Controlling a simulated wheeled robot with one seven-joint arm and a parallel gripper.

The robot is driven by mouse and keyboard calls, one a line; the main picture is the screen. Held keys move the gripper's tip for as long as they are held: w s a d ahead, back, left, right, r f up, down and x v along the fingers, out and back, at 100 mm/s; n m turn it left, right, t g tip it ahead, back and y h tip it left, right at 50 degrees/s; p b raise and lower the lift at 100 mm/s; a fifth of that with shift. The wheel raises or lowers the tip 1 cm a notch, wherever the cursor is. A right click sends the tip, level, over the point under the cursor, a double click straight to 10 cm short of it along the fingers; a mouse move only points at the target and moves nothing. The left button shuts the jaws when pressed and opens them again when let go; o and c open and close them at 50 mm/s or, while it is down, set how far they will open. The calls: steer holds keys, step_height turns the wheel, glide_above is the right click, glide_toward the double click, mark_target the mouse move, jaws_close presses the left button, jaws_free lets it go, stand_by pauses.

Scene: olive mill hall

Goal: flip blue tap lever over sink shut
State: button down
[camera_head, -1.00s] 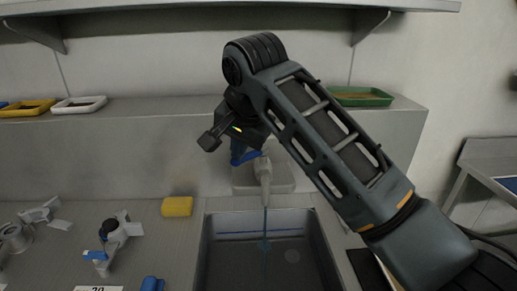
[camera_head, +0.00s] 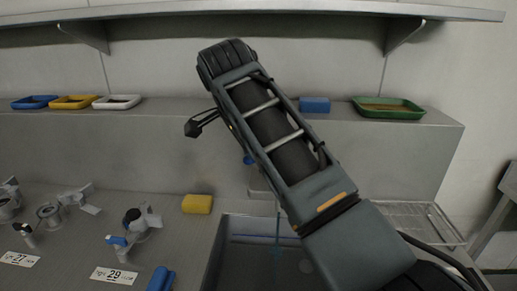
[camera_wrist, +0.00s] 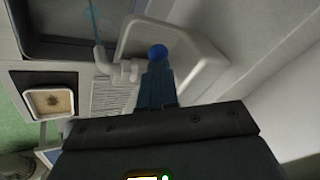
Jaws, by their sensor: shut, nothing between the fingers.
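The tap's blue lever (camera_head: 248,160) shows only as a small bit beside my arm in the head view. In the wrist view the blue lever (camera_wrist: 158,84), with a round knob, stands beside the pale tap spout (camera_wrist: 112,69). A thin stream of water (camera_head: 277,222) falls into the sink (camera_head: 262,254). My gripper (camera_head: 194,127) is shut and empty, up and to the left of the lever, with a visible gap in the head view. My arm hides most of the tap there.
A yellow sponge (camera_head: 197,203) lies left of the sink. Valve fittings, number cards and a blue object (camera_head: 160,279) stand on the counter to the left. Trays, including a green one (camera_head: 388,108), sit on the ledge behind. A shelf (camera_head: 300,12) crosses above.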

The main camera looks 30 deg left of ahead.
steer(key=shift+w+a, duration=0.1)
steer(key=shift+w, duration=0.05)
steer(key=shift+w+a, duration=0.25)
steer(key=shift+a, duration=0.1)
stand_by(1.7)
